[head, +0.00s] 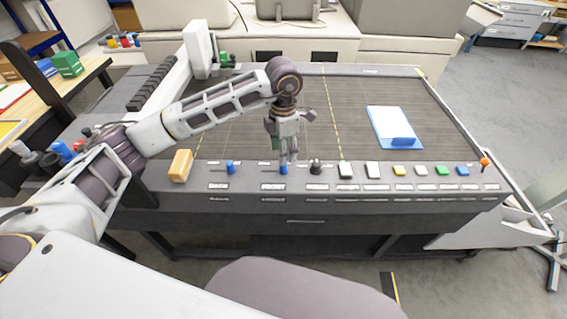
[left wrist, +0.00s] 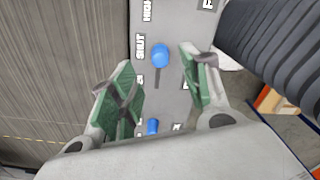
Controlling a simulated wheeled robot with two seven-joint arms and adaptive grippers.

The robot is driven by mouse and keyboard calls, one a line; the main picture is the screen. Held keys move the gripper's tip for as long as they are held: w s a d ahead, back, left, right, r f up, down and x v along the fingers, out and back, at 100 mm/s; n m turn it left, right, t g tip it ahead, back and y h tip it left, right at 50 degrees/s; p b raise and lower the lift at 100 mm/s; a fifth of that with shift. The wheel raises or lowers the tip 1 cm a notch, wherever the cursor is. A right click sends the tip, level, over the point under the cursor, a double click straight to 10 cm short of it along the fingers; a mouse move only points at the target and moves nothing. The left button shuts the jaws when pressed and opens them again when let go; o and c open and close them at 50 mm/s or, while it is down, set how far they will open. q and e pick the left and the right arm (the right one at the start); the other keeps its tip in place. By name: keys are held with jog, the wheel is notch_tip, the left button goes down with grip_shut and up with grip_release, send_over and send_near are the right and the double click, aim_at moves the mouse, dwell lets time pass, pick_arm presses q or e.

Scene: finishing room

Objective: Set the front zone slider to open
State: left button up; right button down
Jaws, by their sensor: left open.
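The front control strip carries two blue slider knobs, a left one (head: 230,167) and a right one (head: 283,169); the labels are too small to read in the head view. My left gripper (head: 288,156) points down at the right blue knob. In the left wrist view the open green-padded fingers (left wrist: 158,72) stand on either side of one blue knob (left wrist: 160,55). This knob sits at the end of its slot by the word SHUT; the bare slot runs from it toward the other blue knob (left wrist: 152,127). Whether a finger touches the knob cannot be told.
A black knob (head: 316,167), several coloured buttons and an orange-tipped lever (head: 485,163) line the strip to the right. An orange block (head: 181,166) sits at its left end. A blue-and-white piece (head: 394,126) lies on the dark bed, otherwise mostly clear.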

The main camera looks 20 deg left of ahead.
aim_at(283, 167)
pick_arm(q)
jog(key=shift+f+p, duration=0.4)
jog(key=shift+f, duration=3)
grip_shut()
